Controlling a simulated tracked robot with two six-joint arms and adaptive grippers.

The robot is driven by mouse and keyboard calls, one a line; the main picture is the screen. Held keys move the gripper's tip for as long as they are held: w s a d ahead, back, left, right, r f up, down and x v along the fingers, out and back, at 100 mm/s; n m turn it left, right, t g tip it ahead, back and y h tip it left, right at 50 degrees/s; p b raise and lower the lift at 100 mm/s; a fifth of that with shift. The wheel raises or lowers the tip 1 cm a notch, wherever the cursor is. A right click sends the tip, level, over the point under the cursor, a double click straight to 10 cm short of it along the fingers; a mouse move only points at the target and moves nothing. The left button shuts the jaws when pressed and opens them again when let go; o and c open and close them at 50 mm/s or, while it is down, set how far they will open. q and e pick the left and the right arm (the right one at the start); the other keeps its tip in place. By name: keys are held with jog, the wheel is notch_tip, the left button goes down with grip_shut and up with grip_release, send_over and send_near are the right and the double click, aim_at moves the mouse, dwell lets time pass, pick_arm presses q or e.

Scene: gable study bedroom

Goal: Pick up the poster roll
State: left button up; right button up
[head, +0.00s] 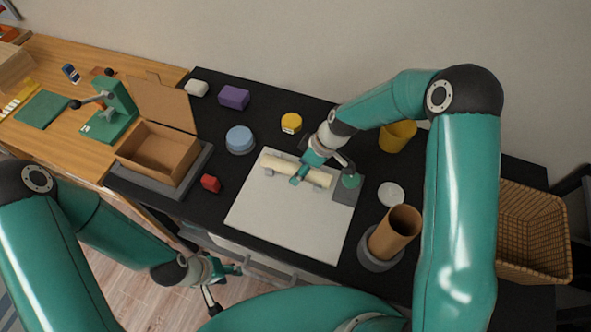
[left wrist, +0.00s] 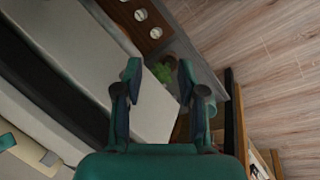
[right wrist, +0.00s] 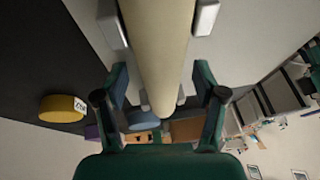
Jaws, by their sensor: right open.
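The poster roll (head: 280,170) is a cream tube lying across a white board (head: 270,222) on the black desk, propped on small pale supports. My right gripper (head: 322,178) is open over the roll in the head view. In the right wrist view the roll (right wrist: 158,45) runs between its two spread fingers (right wrist: 162,85), with a gap on each side. My left gripper (head: 223,283) is low in front of the desk's front edge. In the left wrist view its fingers (left wrist: 158,78) are apart with nothing between them.
A brown cup (head: 398,224), white lid (head: 390,194), wicker basket (head: 530,235) and yellow cup (head: 397,135) stand right of the board.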

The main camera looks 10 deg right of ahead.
jog(key=shift+c, duration=0.3)
jog(key=c, duration=1.2)
